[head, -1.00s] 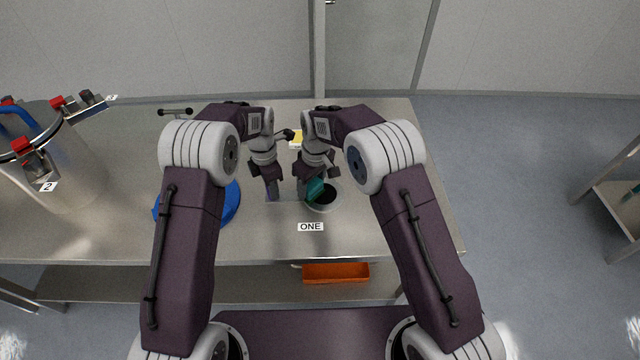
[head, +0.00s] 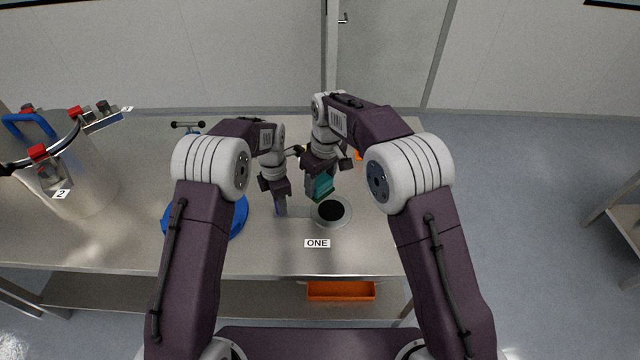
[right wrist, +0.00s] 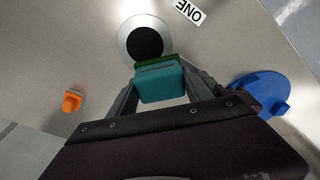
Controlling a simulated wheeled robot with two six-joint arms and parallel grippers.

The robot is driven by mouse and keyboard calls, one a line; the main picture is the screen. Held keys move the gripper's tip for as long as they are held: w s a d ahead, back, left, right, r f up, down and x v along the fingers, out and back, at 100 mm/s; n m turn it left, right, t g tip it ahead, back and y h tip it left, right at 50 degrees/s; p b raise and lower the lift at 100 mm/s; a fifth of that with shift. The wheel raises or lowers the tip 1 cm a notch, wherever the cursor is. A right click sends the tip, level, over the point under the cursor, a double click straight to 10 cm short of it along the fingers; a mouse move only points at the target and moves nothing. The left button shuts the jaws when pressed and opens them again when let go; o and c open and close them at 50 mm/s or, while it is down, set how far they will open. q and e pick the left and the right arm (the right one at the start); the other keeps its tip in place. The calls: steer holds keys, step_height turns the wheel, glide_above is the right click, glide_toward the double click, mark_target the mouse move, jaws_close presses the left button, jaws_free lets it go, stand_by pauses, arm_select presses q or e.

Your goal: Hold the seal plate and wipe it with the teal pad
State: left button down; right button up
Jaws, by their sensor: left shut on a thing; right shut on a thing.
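The seal plate, a pale round disc (head: 345,222) with a black centre, lies on the table behind the "ONE" label. In the right wrist view, the seal plate (right wrist: 126,48) is partly covered by the pad. My left gripper (head: 280,208) points down at the plate's left side and is shut on it; the contact is small and hard to make out. My right gripper (head: 321,192) is shut on the teal pad (head: 321,186), which has a dark green underside. In the right wrist view, the teal pad (right wrist: 161,84) sits between the fingers, apparently just above the plate.
A blue round object (head: 236,216) lies left of my left gripper. A steel vessel (head: 85,185) with red-knobbed clamps stands at the far left. A small orange object (right wrist: 72,101) is on the table beyond the plate. An orange bin (head: 340,291) is on the lower shelf.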

arm_select(q)
steer(key=c, duration=1)
jaws_free()
step_height(320, 180, up, 12)
